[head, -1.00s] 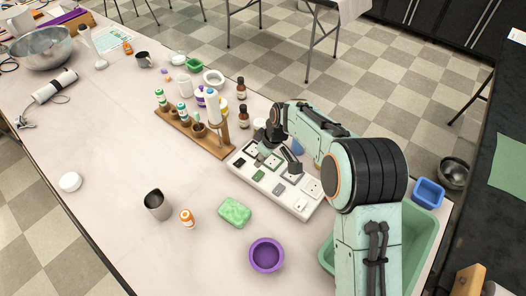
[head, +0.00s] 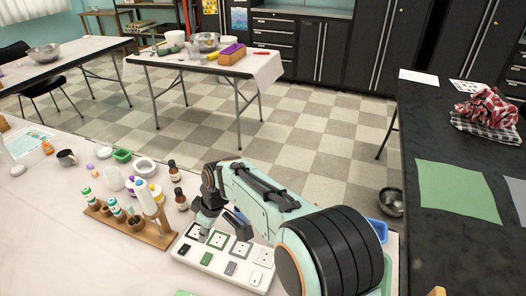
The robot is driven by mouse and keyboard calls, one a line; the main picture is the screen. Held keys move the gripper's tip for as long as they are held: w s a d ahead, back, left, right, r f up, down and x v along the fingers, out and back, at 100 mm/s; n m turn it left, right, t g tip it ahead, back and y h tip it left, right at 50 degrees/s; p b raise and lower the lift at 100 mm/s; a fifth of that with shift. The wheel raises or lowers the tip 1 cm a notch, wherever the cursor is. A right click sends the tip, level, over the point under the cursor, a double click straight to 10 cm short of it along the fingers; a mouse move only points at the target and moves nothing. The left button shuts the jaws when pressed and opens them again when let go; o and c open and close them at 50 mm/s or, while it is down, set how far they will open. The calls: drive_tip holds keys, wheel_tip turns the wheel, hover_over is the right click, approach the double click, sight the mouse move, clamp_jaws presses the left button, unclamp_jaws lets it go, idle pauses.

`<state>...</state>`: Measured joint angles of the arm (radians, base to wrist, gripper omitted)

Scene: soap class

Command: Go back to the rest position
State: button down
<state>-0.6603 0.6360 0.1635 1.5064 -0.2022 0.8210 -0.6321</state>
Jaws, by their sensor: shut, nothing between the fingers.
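My gripper (head: 203,222) is dark and points down over the far left part of a white panel of square outlet-like tiles (head: 222,262). It is shut and empty; its fingertips are small and partly hard to make out. I cannot tell whether they touch the panel. My mint-green arm reaches in from the lower right and covers part of the panel's right side.
A wooden rack (head: 157,236) with several bottles stands left of the gripper. Brown bottles (head: 181,199) stand close behind it. A blue container (head: 377,230) is partly hidden right of my arm. A black counter (head: 420,240) lies right; tiled floor is open behind.

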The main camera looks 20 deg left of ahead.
drive_tip(key=w+d+r+m+t, duration=0.3)
drive_tip(key=w+d+r, duration=0.4)
drive_tip(key=d+r, duration=0.45)
drive_tip(key=s+d+r+m+t, duration=0.1)
drive_tip(key=s+d+r+m, duration=0.1)
drive_tip(key=d, duration=0.4)
drive_tip(key=s+d+r+m+t, duration=0.1)
drive_tip(key=s+d+r, duration=0.1)
drive_tip(key=d, duration=0.4)
drive_tip(key=s+d+f+m+h, duration=0.2)
drive_tip(key=s+d+m, duration=0.3)
drive_tip(key=s+d, duration=0.4)
drive_tip(key=s+d+f+m+g, duration=0.2)
drive_tip(key=s+f+m+g, duration=0.2)
drive_tip(key=s, duration=0.7)
wheel_tip(320, 180, down, 2)
drive_tip(key=shift+d+f+m+g+h, duration=0.3)
drive_tip(key=shift+d+m, duration=0.1)
drive_tip(key=shift+m, duration=0.5)
